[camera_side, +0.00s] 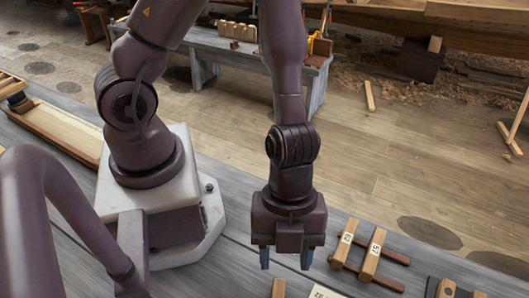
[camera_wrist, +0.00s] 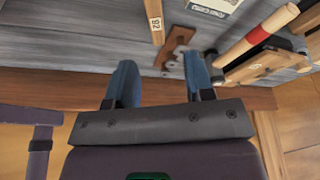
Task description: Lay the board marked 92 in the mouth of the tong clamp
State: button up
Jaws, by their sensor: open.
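My gripper (camera_side: 286,260) points down over the grey bench, with its two blue fingers apart and nothing between them. The open fingers also show in the wrist view (camera_wrist: 160,85). In the wrist view, a narrow pale board (camera_wrist: 155,12) with a small number tag enters from the top edge, beyond the fingers. Its sideways number looks like 82 or 92; I cannot tell which. A brown wooden piece with metal parts (camera_wrist: 178,42) lies close to the right finger. A pale wooden device with bolts (camera_wrist: 258,68) lies further right. I cannot tell which of these is the tong clamp.
Two other numbered boards (camera_side: 372,252) lie across a brown rack (camera_side: 394,282) right of my gripper in the side view. A red-banded handle (camera_wrist: 256,37) is at the right in the wrist view. A paper label (camera_side: 322,292) lies at the bench's near side.

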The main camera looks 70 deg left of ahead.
jog(key=w+a+r+n+t+y, duration=0.25)
jog(key=w+a+r+n, duration=0.2)
jog(key=a, duration=0.35)
jog(key=w+a+r+n+t+y, duration=0.2)
jog(key=w+a+r+n+y, duration=0.1)
jog(key=a+r+n, duration=0.3)
jog(key=s+a+r+n+t+h, duration=0.1)
jog(key=s+a+r+n, duration=0.1)
jog(key=r+n, duration=0.3)
jog(key=s+a+r+n+t+h, duration=0.1)
jog(key=s+a+r+n, duration=0.2)
jog(key=a+r+n, duration=0.2)
jog(key=shift+s+a+r+n, duration=0.2)
jog(key=shift+r+n, duration=0.15)
jog(key=shift+r, duration=0.6)
jog(key=shift+s+r, duration=0.2)
jog(key=shift+r, duration=0.05)
jog(key=c, duration=0.3)
jog(key=shift+c, duration=0.2)
